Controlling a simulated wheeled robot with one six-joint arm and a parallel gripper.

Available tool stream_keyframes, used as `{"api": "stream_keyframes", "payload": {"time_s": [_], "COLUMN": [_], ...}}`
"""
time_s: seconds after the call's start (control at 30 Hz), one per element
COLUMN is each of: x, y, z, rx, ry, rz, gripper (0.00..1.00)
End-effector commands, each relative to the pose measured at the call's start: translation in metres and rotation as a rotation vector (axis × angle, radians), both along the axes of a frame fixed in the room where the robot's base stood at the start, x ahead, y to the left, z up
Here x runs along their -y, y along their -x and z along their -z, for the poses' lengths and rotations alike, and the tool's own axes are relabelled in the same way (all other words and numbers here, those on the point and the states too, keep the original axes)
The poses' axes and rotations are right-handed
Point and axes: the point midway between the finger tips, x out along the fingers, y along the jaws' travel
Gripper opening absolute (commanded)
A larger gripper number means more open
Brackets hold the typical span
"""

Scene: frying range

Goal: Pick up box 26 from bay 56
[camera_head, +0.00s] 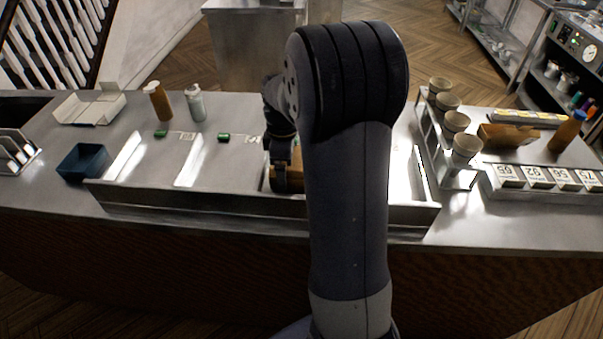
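My gripper (281,178) points down into the steel trough in the middle of the counter. My own arm link hides much of it, so its fingers and opening cannot be made out. A brown box (296,166) shows beside the gripper, partly hidden by the arm; its number cannot be read, and whether the gripper touches it is unclear. On the right, a row of white number plates (537,176) carries 65, 92, 56 and a partly cut-off number. The plate reading 56 (564,178) is third from the left.
The steel trough (205,208) has a raised front wall and dividers. Bowls on a rack (454,121), a brown tray (507,136) and an orange bottle (567,131) stand right. A blue bin (83,162), two bottles (160,100) and an open carton (90,107) stand left.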

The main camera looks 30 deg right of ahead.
Motion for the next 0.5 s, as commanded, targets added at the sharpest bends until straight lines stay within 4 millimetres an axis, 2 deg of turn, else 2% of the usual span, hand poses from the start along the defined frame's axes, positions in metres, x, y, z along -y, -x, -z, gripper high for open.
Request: {"api": "stream_keyframes", "payload": {"time_s": [0.07, 0.3, 0.5], "x": [0.0001, 0.0001, 0.0001], "y": [-0.0001, -0.0001, -0.0003], "z": [-0.0002, -0.0003, -0.0009], "rx": [0.0, 0.001, 0.001], "ry": [0.0, 0.001, 0.001], "rz": [0.0, 0.0, 0.0], "gripper": [0.73, 0.53, 0.52]}}
